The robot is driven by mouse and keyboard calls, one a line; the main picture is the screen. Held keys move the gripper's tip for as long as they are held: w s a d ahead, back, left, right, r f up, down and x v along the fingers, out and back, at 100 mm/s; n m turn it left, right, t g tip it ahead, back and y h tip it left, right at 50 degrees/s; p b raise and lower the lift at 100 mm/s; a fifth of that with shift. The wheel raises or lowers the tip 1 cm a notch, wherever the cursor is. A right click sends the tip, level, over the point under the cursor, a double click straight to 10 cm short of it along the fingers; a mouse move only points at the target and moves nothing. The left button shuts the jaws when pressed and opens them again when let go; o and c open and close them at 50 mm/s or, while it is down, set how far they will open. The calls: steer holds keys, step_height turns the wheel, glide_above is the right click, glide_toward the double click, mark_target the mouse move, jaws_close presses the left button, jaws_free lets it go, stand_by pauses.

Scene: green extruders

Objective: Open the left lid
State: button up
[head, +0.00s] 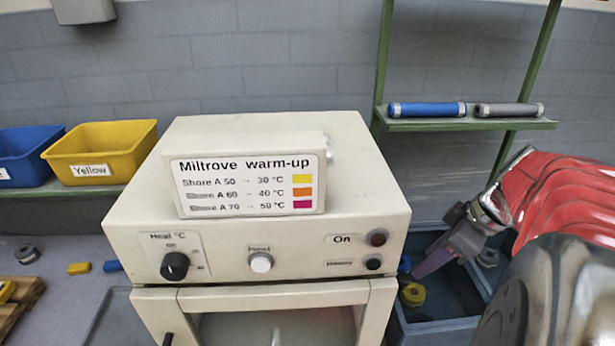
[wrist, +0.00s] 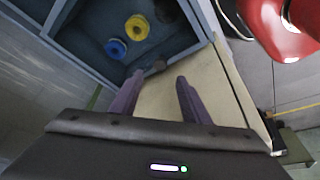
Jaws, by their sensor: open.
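No part that I can clearly tell to be the left lid shows in either view. A cream machine (head: 360,180) labelled "Miltrove warm-up" fills the middle of the head view. My gripper (head: 425,268) is right of the machine, above a blue-grey bin (head: 440,328). In the wrist view my gripper (wrist: 156,98) has its two purple fingers apart with nothing held between them. A cream surface (wrist: 160,102) shows behind and between the fingers.
The bin holds a yellow ring (wrist: 137,27), a blue ring (wrist: 116,48) and dark pieces. A green shelf (head: 450,125) carries a blue roll (head: 427,109) and a grey roll (head: 508,110). A yellow bin (head: 100,152) and a blue bin (head: 25,155) stand at left.

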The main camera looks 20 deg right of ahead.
mark_target(405, 277)
steer(key=x, duration=0.8)
steer(key=shift+w+f, duration=0.1)
steer(key=shift+f, duration=0.1)
steer(key=shift+c, duration=0.5)
jaws_close()
steer(key=shift+d, duration=0.1)
